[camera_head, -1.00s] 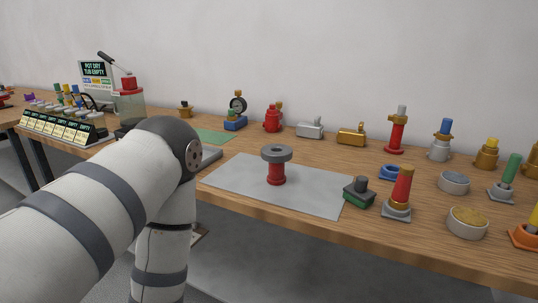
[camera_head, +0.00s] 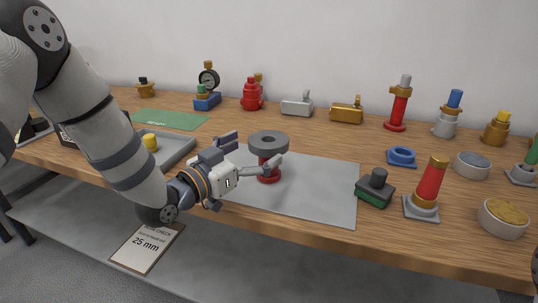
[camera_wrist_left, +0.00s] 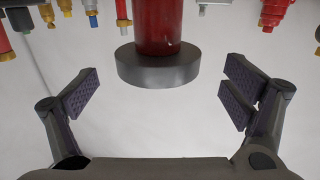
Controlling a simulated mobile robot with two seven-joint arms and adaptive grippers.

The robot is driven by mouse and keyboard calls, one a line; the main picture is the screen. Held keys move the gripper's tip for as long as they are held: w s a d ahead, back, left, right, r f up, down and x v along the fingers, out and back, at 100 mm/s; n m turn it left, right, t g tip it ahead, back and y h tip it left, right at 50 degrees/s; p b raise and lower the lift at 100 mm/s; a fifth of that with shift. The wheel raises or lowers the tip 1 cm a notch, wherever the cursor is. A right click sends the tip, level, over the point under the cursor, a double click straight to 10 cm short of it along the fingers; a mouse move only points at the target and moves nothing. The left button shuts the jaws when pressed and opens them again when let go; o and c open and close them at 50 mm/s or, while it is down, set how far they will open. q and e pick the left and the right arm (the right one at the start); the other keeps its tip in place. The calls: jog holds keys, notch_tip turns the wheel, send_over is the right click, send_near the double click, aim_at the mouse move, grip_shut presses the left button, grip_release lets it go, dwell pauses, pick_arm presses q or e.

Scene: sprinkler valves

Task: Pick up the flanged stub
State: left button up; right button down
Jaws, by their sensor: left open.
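The flanged stub (camera_head: 268,144), a red body with a wide grey disc on top, stands upright on the pale grey mat (camera_head: 320,190). My left gripper (camera_head: 250,158) is open and comes at it from the left, with its near finger passing in front of the stub. In the left wrist view the picture is upside down: the stub's grey disc (camera_wrist_left: 158,68) and red body lie between the two spread fingers (camera_wrist_left: 160,88). Gaps show on both sides, and I see no contact. My right gripper is not in view.
A green-based block (camera_head: 374,188) and a red cone-like fitting (camera_head: 428,190) stand right of the mat. A grey tray (camera_head: 178,150) lies behind my left forearm. Several valves line the back. The mat's right part is bare.

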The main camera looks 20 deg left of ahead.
aim_at(269, 139)
pick_arm(q)
jog(key=x, duration=0.5)
jog(key=shift+d+r, duration=0.1)
jog(key=shift+d, duration=0.05)
jog(key=c, duration=1.9)
jog(key=shift+o, duration=0.2)
jog(key=shift+r, duration=0.15)
